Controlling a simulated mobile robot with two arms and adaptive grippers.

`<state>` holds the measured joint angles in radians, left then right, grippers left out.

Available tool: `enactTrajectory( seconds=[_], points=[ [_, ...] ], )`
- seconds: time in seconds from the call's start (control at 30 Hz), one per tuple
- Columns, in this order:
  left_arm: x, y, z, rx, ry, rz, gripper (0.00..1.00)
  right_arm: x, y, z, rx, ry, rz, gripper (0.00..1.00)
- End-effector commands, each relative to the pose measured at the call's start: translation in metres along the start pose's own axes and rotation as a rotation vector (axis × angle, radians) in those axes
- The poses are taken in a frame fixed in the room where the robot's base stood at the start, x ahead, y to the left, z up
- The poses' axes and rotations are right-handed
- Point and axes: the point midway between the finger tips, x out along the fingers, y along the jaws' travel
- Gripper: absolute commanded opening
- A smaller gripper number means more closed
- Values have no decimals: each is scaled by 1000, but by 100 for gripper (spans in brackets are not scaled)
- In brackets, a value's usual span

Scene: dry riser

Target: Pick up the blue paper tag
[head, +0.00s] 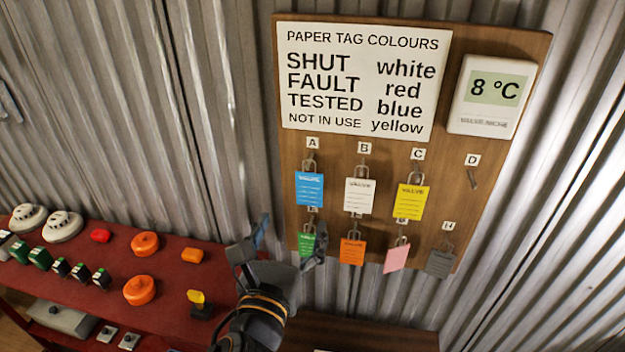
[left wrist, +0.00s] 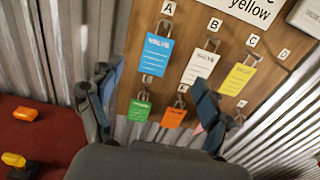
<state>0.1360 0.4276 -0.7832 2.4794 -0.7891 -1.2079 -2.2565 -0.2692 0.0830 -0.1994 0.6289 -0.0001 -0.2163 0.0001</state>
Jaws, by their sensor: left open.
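The blue paper tag (head: 310,189) hangs on a hook under label A, at the left end of the upper row on the wooden board (head: 460,150). It also shows in the left wrist view (left wrist: 156,55), upright and unobstructed. My left gripper (head: 290,240) is open and empty, below the blue tag and in front of the board's lower left corner. In the left wrist view its two fingers (left wrist: 157,98) stand wide apart, with the blue tag above the gap. My right gripper is not in view.
White (head: 359,195) and yellow (head: 411,202) tags hang to the right; hook D is bare. Green (head: 308,244), orange (head: 352,251), pink (head: 397,258) and grey (head: 440,262) tags hang below. A red bench (head: 180,262) with several devices stands left.

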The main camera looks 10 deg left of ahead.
Motion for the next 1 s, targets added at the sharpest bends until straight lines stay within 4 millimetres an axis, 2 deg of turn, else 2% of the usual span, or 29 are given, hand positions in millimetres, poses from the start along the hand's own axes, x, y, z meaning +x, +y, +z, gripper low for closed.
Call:
enactTrajectory(
  seconds=[0.03, 0.2, 0.3, 0.47, 0.5, 0.7, 1.0],
  points=[
    [3, 0, -5, -2, -5, 3, 79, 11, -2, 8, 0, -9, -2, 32],
    [15, 1, -8, -7, -8, 9, 79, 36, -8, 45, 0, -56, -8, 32],
    [20, 1, -8, -8, -6, 7, 79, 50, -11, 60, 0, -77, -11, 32],
    [27, -1, -7, -3, -6, -5, 79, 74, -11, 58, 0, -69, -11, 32],
    [39, 0, 1, 2, 1, 1, 79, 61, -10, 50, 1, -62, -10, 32],
    [73, 0, 0, 2, 2, 0, 79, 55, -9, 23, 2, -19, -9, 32],
    [98, 0, -2, -1, 4, -1, 79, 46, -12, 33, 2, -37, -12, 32]
  ],
)
